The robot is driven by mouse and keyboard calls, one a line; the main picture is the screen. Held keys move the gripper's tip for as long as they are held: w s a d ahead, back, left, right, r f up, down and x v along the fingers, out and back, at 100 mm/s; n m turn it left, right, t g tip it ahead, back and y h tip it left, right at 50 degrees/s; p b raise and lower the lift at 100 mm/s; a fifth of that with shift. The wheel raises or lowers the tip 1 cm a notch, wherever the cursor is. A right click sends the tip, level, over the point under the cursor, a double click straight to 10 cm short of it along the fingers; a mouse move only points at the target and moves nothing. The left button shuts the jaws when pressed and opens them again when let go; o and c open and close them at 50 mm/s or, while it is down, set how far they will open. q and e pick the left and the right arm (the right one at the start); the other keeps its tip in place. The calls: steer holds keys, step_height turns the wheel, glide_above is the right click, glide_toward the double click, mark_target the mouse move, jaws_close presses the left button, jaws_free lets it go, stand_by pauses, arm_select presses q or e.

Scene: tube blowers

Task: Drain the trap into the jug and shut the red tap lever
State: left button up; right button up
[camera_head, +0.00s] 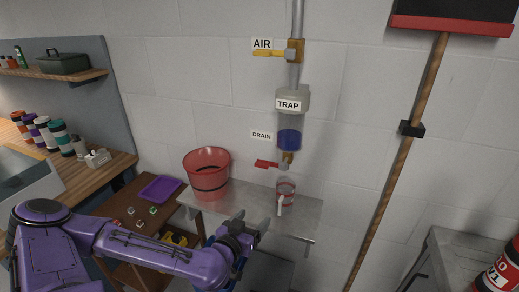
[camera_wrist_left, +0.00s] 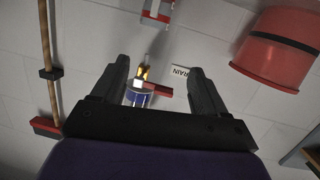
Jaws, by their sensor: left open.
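The trap (camera_head: 292,101) is a grey-topped clear bowl on the wall pipe, with dark blue liquid (camera_head: 290,138) inside. Below it, the red tap lever (camera_head: 265,163) points left, roughly level, from the brass drain valve (camera_head: 288,157). The clear jug (camera_head: 286,186) with red marks stands on the metal shelf under the drain; its contents are unclear. My left gripper (camera_head: 252,222) is open and empty, in front of and left of the jug. In the left wrist view the red lever (camera_wrist_left: 160,90) shows between my open fingers (camera_wrist_left: 160,68), beyond them. My right gripper is out of view.
A red bucket (camera_head: 208,174) stands left of the jug on the metal shelf (camera_head: 240,203). A yellow AIR lever (camera_head: 268,53) is higher on the pipe. A broom (camera_head: 405,140) leans right. A purple tray (camera_head: 160,188) lies on a brown table at left.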

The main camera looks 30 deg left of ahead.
arm_select(q)
steer(key=t+y+p, duration=0.2)
glide_toward(261, 166)
steer(key=v, duration=0.2)
steer(key=b+x, duration=0.7)
steer(key=x, duration=0.2)
steer(key=shift+w+a+r+b, duration=0.1)
steer(key=shift+w+a+b, duration=0.05)
steer(key=shift+w+b, duration=0.2)
steer(key=shift+w+a, duration=0.1)
steer(key=shift+w, duration=0.35)
steer(key=shift+s, duration=0.1)
steer(key=c, duration=0.4)
jaws_close()
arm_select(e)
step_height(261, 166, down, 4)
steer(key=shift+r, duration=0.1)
